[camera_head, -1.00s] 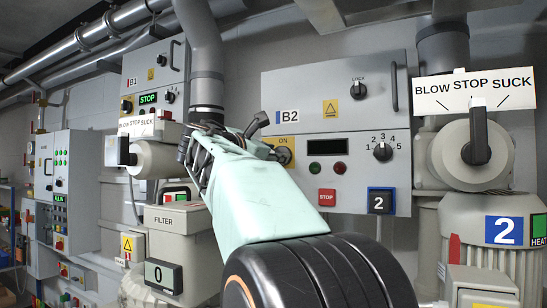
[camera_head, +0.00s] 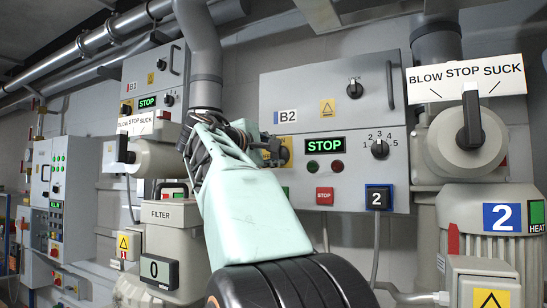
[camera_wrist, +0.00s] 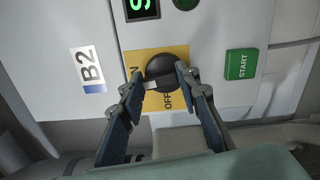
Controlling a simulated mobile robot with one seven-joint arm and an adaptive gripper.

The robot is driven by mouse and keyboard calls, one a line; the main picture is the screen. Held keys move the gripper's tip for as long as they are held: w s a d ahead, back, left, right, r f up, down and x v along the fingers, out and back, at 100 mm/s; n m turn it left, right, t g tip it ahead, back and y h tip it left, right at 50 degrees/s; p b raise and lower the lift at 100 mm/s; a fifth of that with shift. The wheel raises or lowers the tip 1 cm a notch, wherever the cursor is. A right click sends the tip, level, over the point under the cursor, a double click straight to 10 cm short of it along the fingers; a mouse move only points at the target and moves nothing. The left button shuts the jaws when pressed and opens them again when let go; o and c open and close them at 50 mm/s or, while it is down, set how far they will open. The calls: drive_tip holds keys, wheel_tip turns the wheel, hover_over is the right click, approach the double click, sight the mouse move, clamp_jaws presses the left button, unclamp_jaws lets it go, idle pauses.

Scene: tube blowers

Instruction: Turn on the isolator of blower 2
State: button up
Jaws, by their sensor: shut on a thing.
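The blower 2 control box, marked B2 (camera_head: 287,115), is on the wall. Its isolator, a round black knob on a yellow ON/OFF plate (camera_wrist: 150,58), shows in the wrist view (camera_wrist: 160,69). My gripper (camera_wrist: 159,82) has one finger on each side of the knob and is shut on it. A pale bar on the knob points left in that view, and OFF lies below. In the head view my gripper (camera_head: 268,149) covers most of the isolator. The box's display (camera_head: 325,146) is lit green and reads STOP.
The box also carries a red stop button (camera_head: 325,196), a 1–5 selector (camera_head: 380,149) and a lock knob (camera_head: 355,88). Blower 2 (camera_head: 485,245) stands at the right with its BLOW STOP SUCK lever (camera_head: 472,120). The B1 box (camera_head: 150,75) is at the left.

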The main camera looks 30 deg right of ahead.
drive_tip(key=shift+f+m+b, duration=0.1)
drive_tip(key=shift+m+b, duration=0.2)
drive_tip(key=shift+m, duration=0.6)
drive_tip(key=o, duration=1.2)
drive_tip(key=shift+c, duration=0.2)
drive_tip(key=v, duration=1.2)
drive_tip(key=shift+s, duration=0.15)
